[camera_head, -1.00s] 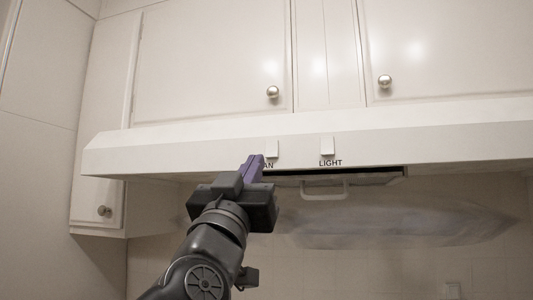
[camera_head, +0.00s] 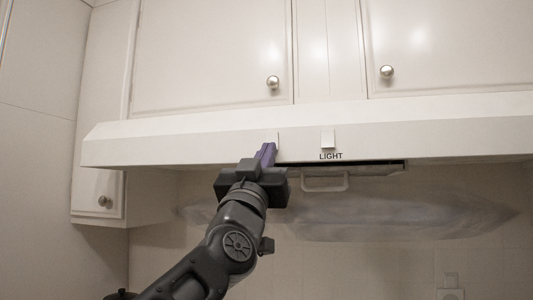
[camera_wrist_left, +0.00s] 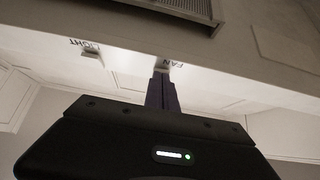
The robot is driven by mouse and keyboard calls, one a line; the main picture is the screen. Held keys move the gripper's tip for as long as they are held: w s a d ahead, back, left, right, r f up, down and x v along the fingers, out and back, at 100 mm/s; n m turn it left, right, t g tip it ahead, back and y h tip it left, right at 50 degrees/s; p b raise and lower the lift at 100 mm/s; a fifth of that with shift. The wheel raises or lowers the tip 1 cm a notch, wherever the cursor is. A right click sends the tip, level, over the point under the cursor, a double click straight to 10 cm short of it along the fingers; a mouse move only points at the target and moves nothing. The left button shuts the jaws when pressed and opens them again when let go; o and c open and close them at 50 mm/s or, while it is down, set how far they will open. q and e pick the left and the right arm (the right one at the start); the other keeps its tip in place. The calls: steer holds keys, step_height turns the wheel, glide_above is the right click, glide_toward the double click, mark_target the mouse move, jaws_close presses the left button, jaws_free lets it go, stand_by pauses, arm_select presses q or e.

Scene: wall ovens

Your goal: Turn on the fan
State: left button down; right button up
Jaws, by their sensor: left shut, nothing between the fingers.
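The white range hood (camera_head: 200,142) has two small white rocker switches on its front. The left one, the fan switch (camera_head: 272,136), is mostly hidden behind my left gripper (camera_head: 266,149) in the head view, and its label is covered. In the left wrist view, the fan switch (camera_wrist_left: 164,69) with its FAN label sits right at the fingertips of my left gripper (camera_wrist_left: 162,80). The purple fingers are shut with nothing between them. I cannot tell whether they touch the switch. My right gripper is not in view.
The light switch (camera_head: 328,139) is to the right, above its LIGHT label. A dark slot with a pale handle (camera_head: 325,183) is under the hood. White cabinets with round knobs (camera_head: 273,82) are above, and the space below the hood is open.

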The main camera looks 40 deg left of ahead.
arm_select(q)
steer(key=shift+w+a+f, duration=0.1)
steer(key=shift+w, duration=0.15)
steer(key=b+v, duration=0.3)
steer(key=v, duration=0.5)
stand_by(0.5)
